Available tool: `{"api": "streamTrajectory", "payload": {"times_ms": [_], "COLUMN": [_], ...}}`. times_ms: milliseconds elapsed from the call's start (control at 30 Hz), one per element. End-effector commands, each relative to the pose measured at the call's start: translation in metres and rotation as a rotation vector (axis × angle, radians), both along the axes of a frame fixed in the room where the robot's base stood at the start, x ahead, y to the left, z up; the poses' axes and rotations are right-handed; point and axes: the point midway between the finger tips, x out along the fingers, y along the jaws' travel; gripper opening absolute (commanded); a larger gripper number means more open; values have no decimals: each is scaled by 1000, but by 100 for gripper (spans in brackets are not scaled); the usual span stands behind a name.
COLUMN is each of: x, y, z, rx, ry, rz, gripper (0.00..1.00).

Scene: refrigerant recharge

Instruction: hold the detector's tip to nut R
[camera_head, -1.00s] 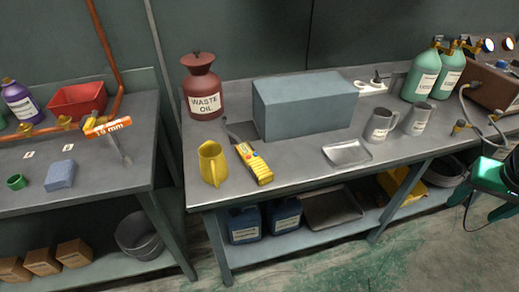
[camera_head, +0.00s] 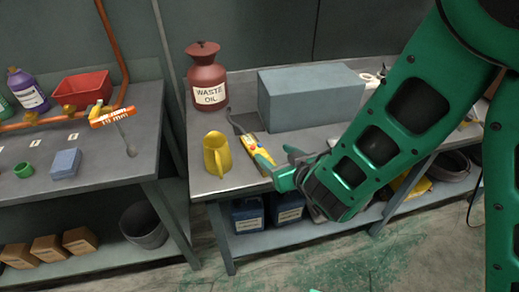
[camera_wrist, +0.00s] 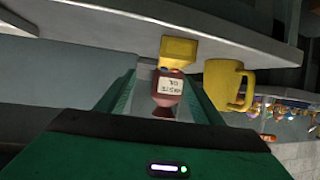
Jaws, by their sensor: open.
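The yellow leak detector (camera_head: 256,146) lies on the right bench with its dark probe pointing back and left. My gripper (camera_head: 268,170) is open at the detector's near end; in the head view it partly covers that end. In the wrist view the detector's yellow end (camera_wrist: 178,52) shows ahead of the open fingers (camera_wrist: 165,82); I cannot tell whether they touch it. On the left bench, brass nuts (camera_head: 31,117) (camera_head: 69,110) sit along a copper pipe with small white labels in front. The labels are too small to read, so I cannot tell which is nut R.
A yellow jug (camera_head: 216,154) stands just left of the detector. A red waste oil can (camera_head: 206,82) and a grey box (camera_head: 311,96) stand behind. A gap separates the two benches.

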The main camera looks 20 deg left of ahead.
Motion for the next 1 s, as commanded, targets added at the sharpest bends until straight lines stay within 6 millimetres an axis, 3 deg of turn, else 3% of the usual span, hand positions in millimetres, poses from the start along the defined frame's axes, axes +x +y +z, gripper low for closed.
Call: {"api": "streamTrajectory", "payload": {"times_ms": [133, 1000], "x": [-2, 59], "y": [16, 79], "z": [-4, -42], "rx": [12, 15], "ry": [-10, -8], "rz": [25, 27], "gripper": [61, 61]}}
